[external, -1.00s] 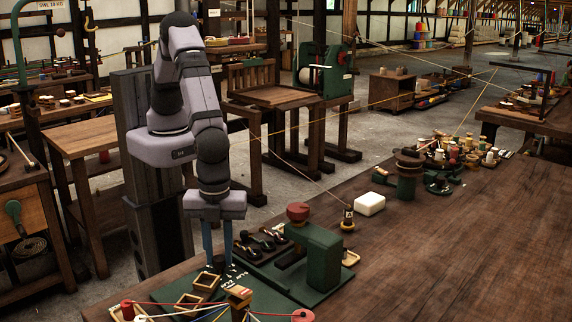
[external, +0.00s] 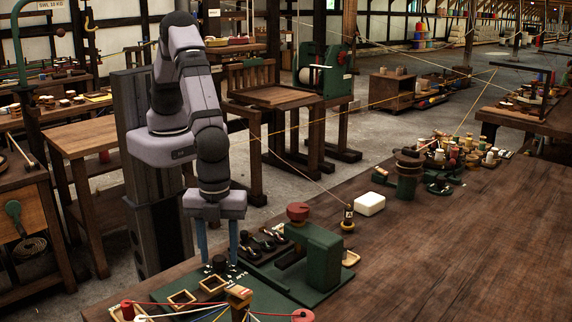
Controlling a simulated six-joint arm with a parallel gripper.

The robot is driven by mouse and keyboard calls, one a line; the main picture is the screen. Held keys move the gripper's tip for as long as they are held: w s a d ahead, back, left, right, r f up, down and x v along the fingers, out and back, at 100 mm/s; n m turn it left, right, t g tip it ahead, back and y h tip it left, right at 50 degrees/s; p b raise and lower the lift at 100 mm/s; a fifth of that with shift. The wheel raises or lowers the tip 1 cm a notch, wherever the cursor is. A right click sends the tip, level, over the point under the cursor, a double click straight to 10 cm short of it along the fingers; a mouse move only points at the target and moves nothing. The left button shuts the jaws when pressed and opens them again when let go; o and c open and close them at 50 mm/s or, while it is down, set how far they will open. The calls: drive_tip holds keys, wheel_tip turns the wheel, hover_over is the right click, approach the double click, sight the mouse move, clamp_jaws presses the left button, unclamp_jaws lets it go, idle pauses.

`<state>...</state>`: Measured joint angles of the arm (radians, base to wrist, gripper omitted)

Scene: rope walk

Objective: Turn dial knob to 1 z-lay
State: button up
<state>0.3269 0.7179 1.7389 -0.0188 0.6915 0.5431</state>
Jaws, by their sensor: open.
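My gripper (external: 218,262) points straight down over the green board on the bench. Its two blue fingers are open and apart. A small dark knob (external: 220,264) shows between and just below the fingertips, and I cannot tell whether they touch it. Small white markings (external: 238,273) lie on the board around the knob, mostly to its right and front. They are too small to read, so the dial's setting cannot be told.
A green block-shaped fixture (external: 318,262) with a red-brown knob (external: 298,211) stands close right of my gripper. Small wooden frames (external: 182,298) and a post with coloured cords (external: 239,296) are in front.

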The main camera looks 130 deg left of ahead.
sight(221, 259)
drive_tip(key=shift+r+b, duration=0.85)
drive_tip(key=shift+r, duration=2.8)
drive_tip(key=shift+w+n, duration=0.3)
drive_tip(key=shift+n, duration=0.5)
drive_tip(key=s+f+n, duration=0.1)
drive_tip(key=s, duration=0.1)
drive_tip(key=s+a+f+n, duration=0.1)
drive_tip(key=s+f, duration=0.1)
drive_tip(key=s+a+f+n, duration=0.1)
drive_tip(key=s, duration=0.1)
drive_tip(key=shift+s+a+f+g, duration=0.1)
drive_tip(key=shift+s+f+g, duration=0.15)
drive_tip(key=shift+g, duration=0.15)
drive_tip(key=s+a+r+n+g, duration=0.15)
drive_tip(key=s+a, duration=0.25)
drive_tip(key=s, duration=0.4)
drive_tip(key=s+a+r+n+t, duration=0.1)
drive_tip(key=s+a+n, duration=0.1)
drive_tip(key=s+a, duration=0.4)
drive_tip(key=shift+n+t, duration=0.75)
drive_tip(key=shift+n, duration=0.1)
drive_tip(key=a+r, duration=0.2)
drive_tip(key=r, duration=0.1)
drive_tip(key=shift+w+a+r, duration=0.1)
drive_tip(key=shift+w+r, duration=0.1)
drive_tip(key=shift+r, duration=0.05)
